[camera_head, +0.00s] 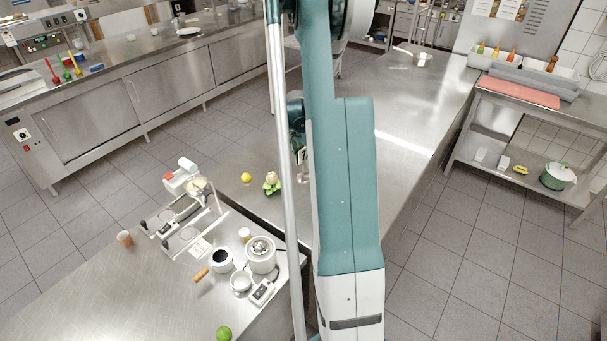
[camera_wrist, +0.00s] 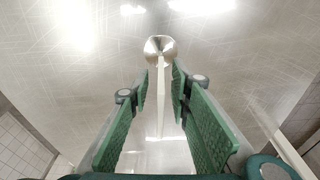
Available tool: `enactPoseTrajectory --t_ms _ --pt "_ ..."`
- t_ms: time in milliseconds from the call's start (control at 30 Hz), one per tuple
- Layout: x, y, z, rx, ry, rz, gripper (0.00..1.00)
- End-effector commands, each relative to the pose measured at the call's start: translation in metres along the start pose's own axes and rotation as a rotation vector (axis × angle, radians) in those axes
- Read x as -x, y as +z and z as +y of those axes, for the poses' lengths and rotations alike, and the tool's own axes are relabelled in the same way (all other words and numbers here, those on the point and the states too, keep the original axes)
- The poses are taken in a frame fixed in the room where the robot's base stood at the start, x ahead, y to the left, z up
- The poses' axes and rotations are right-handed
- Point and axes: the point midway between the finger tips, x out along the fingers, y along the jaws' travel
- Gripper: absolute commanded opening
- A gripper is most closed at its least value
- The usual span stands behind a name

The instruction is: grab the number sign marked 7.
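In the wrist view, a small shiny metal piece with a round, flared end (camera_wrist: 160,44) stands over the steel surface. A thin pale strip (camera_wrist: 161,85) runs from it toward me, perhaps the number sign seen edge-on. No numeral is readable, so I cannot confirm a 7. My gripper (camera_wrist: 162,82) is open, its green fingers on either side of the strip with visible gaps. In the head view my arm hides most of the gripper and the spot below it.
In the head view, a yellow lemon (camera_head: 246,178) and a small leafy item (camera_head: 271,183) stand on the steel counter (camera_head: 400,140) left of my arm. A crowded counter with a white cooker (camera_head: 262,254) and a lime (camera_head: 223,333) lies nearer. The counter's middle right is clear.

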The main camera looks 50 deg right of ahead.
Motion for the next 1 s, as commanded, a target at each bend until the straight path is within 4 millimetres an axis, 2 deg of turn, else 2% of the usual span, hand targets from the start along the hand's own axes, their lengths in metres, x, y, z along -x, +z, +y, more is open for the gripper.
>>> enactPoseTrajectory --t_ms 467,633,1000 --pt "0.0001 -0.0002 -0.0001 0.000 0.000 0.000 0.21" --pt "0.0001 -0.0002 0.0000 0.000 0.000 0.000 0.01" --pt "0.0006 -0.0003 0.0000 0.000 0.000 0.000 0.00"
